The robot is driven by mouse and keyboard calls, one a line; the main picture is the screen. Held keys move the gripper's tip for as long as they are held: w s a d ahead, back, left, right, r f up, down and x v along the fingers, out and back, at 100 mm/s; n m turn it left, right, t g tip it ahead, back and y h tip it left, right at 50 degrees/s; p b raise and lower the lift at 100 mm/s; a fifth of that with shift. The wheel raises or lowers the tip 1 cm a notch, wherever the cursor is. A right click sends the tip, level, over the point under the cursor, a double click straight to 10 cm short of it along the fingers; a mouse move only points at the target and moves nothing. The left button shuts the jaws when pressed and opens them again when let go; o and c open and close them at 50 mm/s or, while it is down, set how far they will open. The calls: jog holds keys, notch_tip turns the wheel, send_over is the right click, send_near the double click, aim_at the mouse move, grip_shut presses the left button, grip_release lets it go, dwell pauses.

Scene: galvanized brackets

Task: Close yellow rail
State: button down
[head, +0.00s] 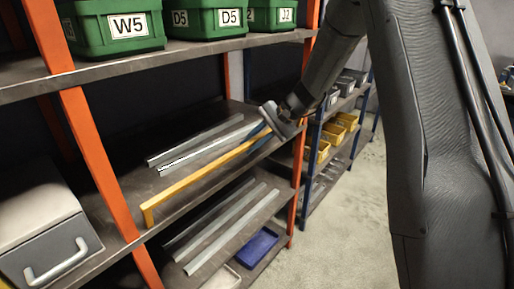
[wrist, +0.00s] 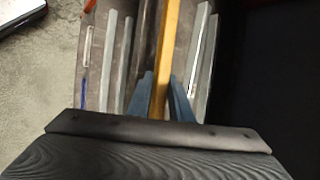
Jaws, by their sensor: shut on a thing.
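The yellow rail (head: 200,177) is a long bar that runs along the front of the middle shelf in the head view, with a bent-down end at the near left. My gripper (head: 272,122) is at its far right end. In the wrist view the yellow rail (wrist: 166,60) comes straight up between the two blue fingers of my gripper (wrist: 162,95), which are shut on it. The far end of the rail is hidden by my gripper.
Grey metal rails (head: 205,150) lie on the middle shelf behind the yellow rail, and more (head: 225,220) lie on the shelf below. Orange posts (head: 95,150) frame the shelving. Green bins (head: 110,25) stand above. Clear floor (head: 340,230) lies to the right.

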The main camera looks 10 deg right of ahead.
jog(key=shift+w+a+r+b, duration=0.15)
jog(key=shift+w+a+b, duration=0.6)
jog(key=shift+w+a, duration=0.1)
jog(key=c, duration=1.7)
grip_release()
jog(key=shift+w+a, duration=0.1)
jog(key=shift+d+r, duration=0.15)
jog(key=shift+d, duration=0.15)
jog(key=b+v, duration=0.2)
jog(key=v, duration=0.5)
jog(key=shift+r, duration=0.15)
